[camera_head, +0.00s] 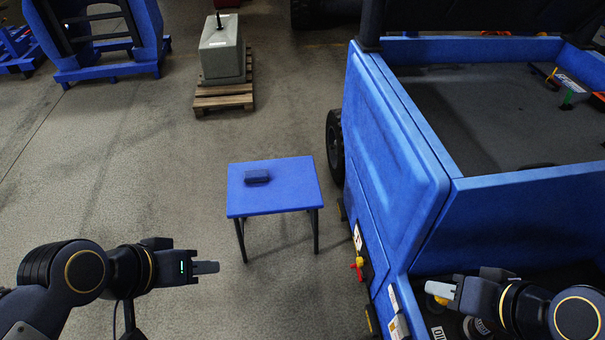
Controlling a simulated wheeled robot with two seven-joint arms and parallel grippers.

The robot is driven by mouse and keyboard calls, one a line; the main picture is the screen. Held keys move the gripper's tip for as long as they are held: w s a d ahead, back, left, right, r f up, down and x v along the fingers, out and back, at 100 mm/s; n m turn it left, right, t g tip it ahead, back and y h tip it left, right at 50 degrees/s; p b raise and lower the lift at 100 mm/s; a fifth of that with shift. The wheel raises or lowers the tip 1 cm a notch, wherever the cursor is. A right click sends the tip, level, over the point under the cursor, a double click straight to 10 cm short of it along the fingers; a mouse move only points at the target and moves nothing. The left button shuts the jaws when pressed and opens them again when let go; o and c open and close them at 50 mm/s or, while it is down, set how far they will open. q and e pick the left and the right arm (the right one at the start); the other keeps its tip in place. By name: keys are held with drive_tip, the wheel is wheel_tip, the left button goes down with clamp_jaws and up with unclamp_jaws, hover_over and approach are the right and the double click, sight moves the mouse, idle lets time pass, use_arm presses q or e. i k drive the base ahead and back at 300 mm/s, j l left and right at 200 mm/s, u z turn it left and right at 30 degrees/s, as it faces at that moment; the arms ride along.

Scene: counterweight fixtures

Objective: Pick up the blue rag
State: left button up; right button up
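A small dark blue folded rag (257,177) lies on the blue top of a small table (290,195), left of the top's middle. My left gripper (207,267) is at the lower left, in front of the table and apart from it, with nothing visible in it. Its fingers appear as one grey tip from the side, so I cannot tell its opening.
A large blue vehicle (395,150) with an open bed stands right of the table, close to it. A grey block (222,55) rests on a wooden pallet (223,97) behind. A blue frame (105,70) stands back left. The floor left of the table is clear.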

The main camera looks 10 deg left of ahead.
sight(259, 175)
drive_tip(key=j+z, duration=0.1)
drive_tip(key=z, duration=0.35)
drive_tip(key=i+j+z, duration=0.1)
drive_tip(key=z, duration=0.35)
drive_tip(key=j+z, duration=0.15)
drive_tip(key=z, duration=0.3)
drive_tip(key=j+z, duration=0.1)
drive_tip(key=z, duration=0.35)
drive_tip(key=j+z, duration=0.15)
drive_tip(key=z, duration=0.35)
drive_tip(key=k+j, duration=0.15)
drive_tip(key=j, duration=0.25)
drive_tip(key=k+j, duration=0.15)
drive_tip(key=j, duration=0.2)
drive_tip(key=k+j, duration=0.15)
drive_tip(key=j, duration=0.25)
drive_tip(key=k+j, duration=0.15)
drive_tip(key=j, duration=0.2)
drive_tip(key=k+j, duration=0.15)
drive_tip(key=j, duration=0.25)
drive_tip(key=k+j, duration=0.15)
drive_tip(key=j, duration=0.2)
drive_tip(key=k+j, duration=0.15)
drive_tip(key=j, duration=0.25)
drive_tip(key=z, duration=0.05)
